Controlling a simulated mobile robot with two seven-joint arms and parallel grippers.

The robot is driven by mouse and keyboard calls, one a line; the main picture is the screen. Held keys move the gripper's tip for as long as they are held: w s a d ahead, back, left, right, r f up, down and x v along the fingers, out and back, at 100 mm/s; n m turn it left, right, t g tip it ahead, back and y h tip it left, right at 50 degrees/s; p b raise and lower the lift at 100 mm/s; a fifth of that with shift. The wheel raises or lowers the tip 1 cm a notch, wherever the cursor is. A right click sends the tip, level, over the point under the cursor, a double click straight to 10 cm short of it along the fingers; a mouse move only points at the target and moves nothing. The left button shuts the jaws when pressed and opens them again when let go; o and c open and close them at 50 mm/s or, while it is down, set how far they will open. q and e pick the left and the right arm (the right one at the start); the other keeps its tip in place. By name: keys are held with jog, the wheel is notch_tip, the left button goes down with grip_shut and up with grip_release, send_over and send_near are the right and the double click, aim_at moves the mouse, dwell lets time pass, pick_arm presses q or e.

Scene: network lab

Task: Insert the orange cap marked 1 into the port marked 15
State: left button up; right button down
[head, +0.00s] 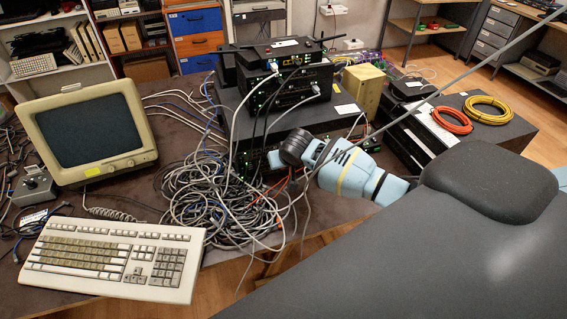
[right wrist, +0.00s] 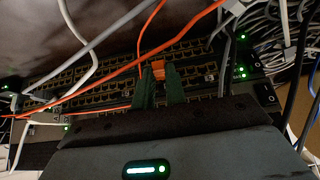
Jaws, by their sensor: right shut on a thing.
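In the right wrist view my right gripper (right wrist: 159,88) is shut on a small orange cap (right wrist: 159,69), which sits between its two green fingertips. The cap is close in front of the rows of ports on a black switch panel (right wrist: 105,75). I cannot tell whether the cap touches a port. The marks on the cap and the port numbers are too small to read. In the head view my right arm reaches the front of the black equipment stack (head: 280,108), and cables and the arm hide the fingertips. My left gripper is not in view.
Orange and grey cables cross in front of the panel, including an orange cable (right wrist: 197,22) close to the gripper. A large cable tangle (head: 215,205) lies left of my right arm. A keyboard (head: 112,257) and a monitor (head: 90,130) stand on the table's left side.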

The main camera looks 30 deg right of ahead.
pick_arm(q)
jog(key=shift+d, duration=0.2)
pick_arm(e)
jog(key=shift+w, duration=0.3)
dwell(0.3)
jog(key=c, duration=1.4)
grip_release()
jog(key=shift+d, duration=0.1)
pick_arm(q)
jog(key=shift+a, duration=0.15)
pick_arm(e)
jog(key=shift+o, duration=0.2)
